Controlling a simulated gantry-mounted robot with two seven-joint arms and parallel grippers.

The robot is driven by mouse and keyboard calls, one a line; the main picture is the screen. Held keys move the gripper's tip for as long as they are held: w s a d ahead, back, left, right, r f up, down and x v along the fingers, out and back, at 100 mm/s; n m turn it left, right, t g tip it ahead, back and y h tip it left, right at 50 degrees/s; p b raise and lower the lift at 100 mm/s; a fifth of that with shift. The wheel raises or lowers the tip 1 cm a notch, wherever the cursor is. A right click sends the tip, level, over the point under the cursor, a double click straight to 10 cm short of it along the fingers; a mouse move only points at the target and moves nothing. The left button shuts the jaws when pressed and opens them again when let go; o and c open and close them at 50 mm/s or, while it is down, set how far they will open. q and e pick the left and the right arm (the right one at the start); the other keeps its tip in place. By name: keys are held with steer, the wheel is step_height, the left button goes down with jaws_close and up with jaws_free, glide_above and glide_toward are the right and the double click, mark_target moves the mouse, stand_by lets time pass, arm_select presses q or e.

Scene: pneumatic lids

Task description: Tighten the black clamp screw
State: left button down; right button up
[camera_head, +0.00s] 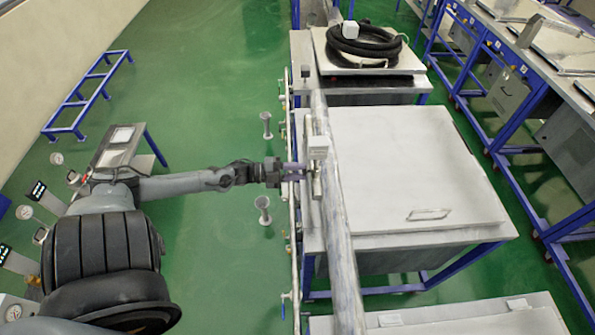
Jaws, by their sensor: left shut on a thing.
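My left gripper (298,172) reaches in from the left, with its arm stretched out level across the green floor. Its fingers are shut at the left side of a pale clamp (317,148), which sits on the long grey pipe (338,220) along the left edge of the middle lidded bench. The black clamp screw is between or right at the fingertips; it is too small and covered to make out clearly. How far it is turned cannot be told. My right gripper is not in view.
The middle bench has a large flat white lid (400,160) with a handle (428,214). A black coiled hose (364,45) lies on the bench behind. A thin pipe rail (290,240) with valves runs along the left side. Grey posts (263,210) stand on open floor.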

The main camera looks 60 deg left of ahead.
arm_select(q)
steer(key=m, duration=1.1)
steer(key=shift+r, duration=0.1)
steer(key=shift+m, duration=0.3)
steer(key=c, duration=0.9)
jaws_free()
steer(key=shift+s, duration=0.1)
steer(key=b+v, duration=0.1)
steer(key=v, duration=0.9)
steer(key=shift+s+a, duration=0.2)
steer(key=shift+s, duration=0.1)
